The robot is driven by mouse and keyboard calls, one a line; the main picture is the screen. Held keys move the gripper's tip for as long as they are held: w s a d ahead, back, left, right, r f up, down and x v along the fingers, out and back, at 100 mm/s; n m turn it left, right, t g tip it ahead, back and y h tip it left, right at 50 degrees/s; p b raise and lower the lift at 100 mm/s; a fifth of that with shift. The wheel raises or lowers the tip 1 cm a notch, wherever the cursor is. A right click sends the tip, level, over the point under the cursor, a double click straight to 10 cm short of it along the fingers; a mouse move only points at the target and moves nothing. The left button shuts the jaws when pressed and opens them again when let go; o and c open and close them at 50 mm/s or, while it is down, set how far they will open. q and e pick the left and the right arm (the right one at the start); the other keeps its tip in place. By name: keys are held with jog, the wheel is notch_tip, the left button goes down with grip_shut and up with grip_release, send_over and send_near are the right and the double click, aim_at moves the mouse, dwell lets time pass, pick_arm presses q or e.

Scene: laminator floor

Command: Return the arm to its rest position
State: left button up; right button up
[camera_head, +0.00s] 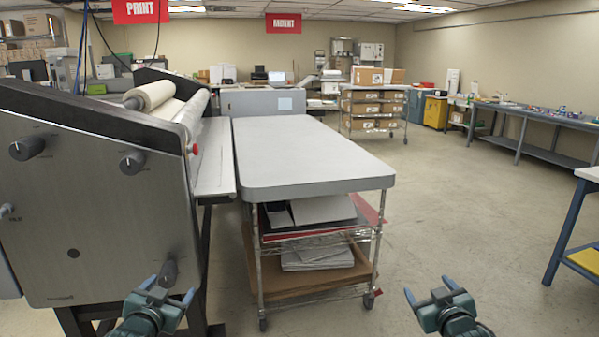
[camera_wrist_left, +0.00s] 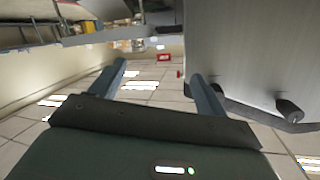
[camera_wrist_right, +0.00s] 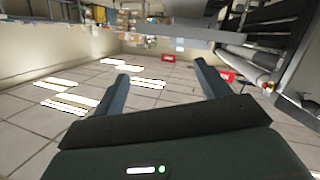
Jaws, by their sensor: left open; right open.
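My left gripper (camera_head: 167,287) is at the bottom of the head view, in front of the laminator's side panel. Its two fingers are apart with nothing between them, as the left wrist view (camera_wrist_left: 160,85) also shows. My right gripper (camera_head: 430,289) is at the bottom right, over bare floor to the right of the cart. Its fingers are apart and empty, as the right wrist view (camera_wrist_right: 163,88) also shows. Both grippers touch nothing that I can see.
The laminator (camera_head: 95,205) with knobs and rollers stands close on the left. A wheeled cart (camera_head: 300,155) with a bare grey top is in the middle. A shelf cart of boxes (camera_head: 374,108) stands behind. Workbenches (camera_head: 540,113) line the right wall. The floor (camera_head: 470,210) right of the cart is clear.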

pick_arm(q)
jog(key=s+d+f+g+h, duration=0.1)
jog(key=s+d+f, duration=0.4)
jog(key=s, duration=0.6)
jog(key=s+d+f+g+h, duration=0.1)
jog(key=s+d+f, duration=0.4)
jog(key=s, duration=0.6)
jog(key=s+d+f+g+h, duration=0.1)
jog(key=s+d+f+g, duration=0.2)
jog(key=s, duration=0.8)
notch_tip(320, 180, down, 2)
jog(key=shift+d+f+n+h, duration=0.15)
jog(key=shift+d+n+h, duration=0.15)
jog(key=shift+d, duration=0.9)
pick_arm(e)
jog(key=s+a+f+g+y, duration=0.1)
jog(key=s+a+f, duration=0.4)
jog(key=s, duration=0.6)
jog(key=s+a+f+g+y, duration=0.1)
jog(key=s+a+f, duration=0.4)
jog(key=s, duration=0.6)
jog(key=s+a+f+g+y, duration=0.1)
jog(key=s+a+f+g, duration=0.2)
jog(key=s, duration=0.8)
notch_tip(320, 180, down, 2)
jog(key=shift+a+f+m+y, duration=0.15)
jog(key=shift+a+m+y, duration=0.15)
jog(key=shift+a, duration=0.9)
